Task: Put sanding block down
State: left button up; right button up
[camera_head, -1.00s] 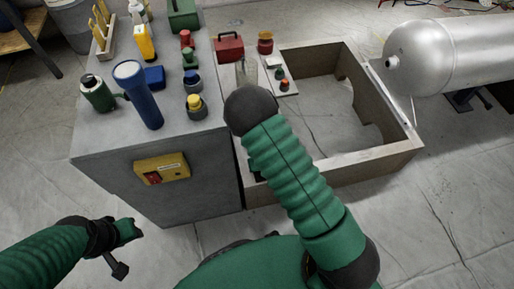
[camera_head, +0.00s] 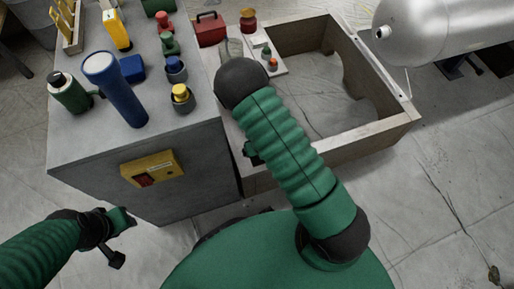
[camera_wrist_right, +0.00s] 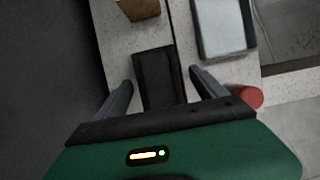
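A dark, flat rectangular block (camera_wrist_right: 157,80), probably the sanding block, lies on a pale speckled surface (camera_wrist_right: 113,48) in the right wrist view. My right gripper (camera_wrist_right: 161,76) is open, with one finger on each side of the block and a visible gap on both sides. In the head view my right forearm hides this gripper and the block; only a small dark green part shows beside the arm. My left gripper (camera_head: 122,238) is low at the left, in front of the grey cabinet and away from the objects; its finger opening is unclear.
A grey cabinet (camera_head: 75,150) carries a blue flashlight (camera_head: 115,88), a green canister (camera_head: 68,92) and several small items. A wooden frame (camera_head: 345,145) stands right of it. The right wrist view shows a grey tray (camera_wrist_right: 222,48), a red cylinder (camera_wrist_right: 248,96) and a tan block (camera_wrist_right: 138,8).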

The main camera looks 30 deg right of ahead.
jog(key=shift+a+r, duration=0.1)
jog(key=shift+a, duration=0.15)
jog(key=p+v, duration=0.4)
jog(key=v, duration=0.1)
jog(key=shift+r, duration=0.35)
pick_arm(q)
jog(key=w+p+v, duration=0.2)
jog(key=p+v, duration=0.2)
jog(key=v, duration=0.4)
jog(key=shift+s+a+r+p, duration=0.15)
jog(key=shift+a+r+p, duration=0.1)
jog(key=shift+r+p, duration=0.15)
pick_arm(e)
jog(key=s+a+r+m, duration=0.2)
jog(key=r+m, duration=0.6)
jog(key=m, duration=0.3)
jog(key=s+a+r+m+g, duration=0.1)
jog(key=s+a+r+m, duration=0.1)
jog(key=r+m, duration=0.7)
jog(key=s+a+r+m+y, duration=0.1)
jog(key=s+a+r+m, duration=0.2)
jog(key=r+m, duration=0.6)
jog(key=m, duration=0.4)
jog(key=shift+s+g, duration=0.3)
